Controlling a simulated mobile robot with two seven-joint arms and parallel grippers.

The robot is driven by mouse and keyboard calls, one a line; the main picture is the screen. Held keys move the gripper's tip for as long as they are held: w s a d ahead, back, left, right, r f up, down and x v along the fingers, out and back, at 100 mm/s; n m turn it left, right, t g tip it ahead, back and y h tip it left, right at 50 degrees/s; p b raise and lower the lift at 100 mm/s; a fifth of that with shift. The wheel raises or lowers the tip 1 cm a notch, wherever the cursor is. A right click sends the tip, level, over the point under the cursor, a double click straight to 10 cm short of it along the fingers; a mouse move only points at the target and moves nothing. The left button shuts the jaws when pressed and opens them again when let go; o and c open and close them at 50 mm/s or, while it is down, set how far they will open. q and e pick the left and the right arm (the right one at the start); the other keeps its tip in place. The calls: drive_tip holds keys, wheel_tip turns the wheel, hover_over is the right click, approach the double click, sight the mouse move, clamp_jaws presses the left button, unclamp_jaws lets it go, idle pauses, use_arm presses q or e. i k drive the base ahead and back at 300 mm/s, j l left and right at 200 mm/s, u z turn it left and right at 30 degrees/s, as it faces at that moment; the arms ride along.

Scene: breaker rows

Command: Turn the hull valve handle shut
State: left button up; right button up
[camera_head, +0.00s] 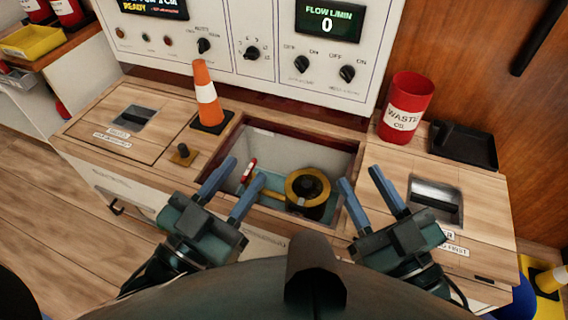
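A small red handle with a white patch (249,166) shows inside the open bilge recess (335,158), at its left side; it looks like the hull valve handle. It stands near a brass-yellow pipe (270,194) that runs to a black round fitting with a yellow ring (307,187). My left gripper (246,169) is open, its blue fingers over the recess's left front edge. In the picture the red handle lies between its fingertips; I cannot tell whether they touch it. My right gripper (358,176) is open and empty at the recess's right edge.
An orange cone (207,92) stands behind the recess at left. A brass knob (183,154) sits left of the recess. A red waste oil can (407,105) and a black tray (464,146) stand at right. A white control panel (270,70) rises behind.

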sight(247, 174)
drive_tip(key=j+z, duration=0.15)
drive_tip(key=z, duration=0.25)
drive_tip(key=k+j+z, duration=0.1)
drive_tip(key=z, duration=0.25)
drive_tip(key=j+z, duration=0.15)
drive_tip(key=z, duration=0.25)
drive_tip(key=k+j, duration=0.25)
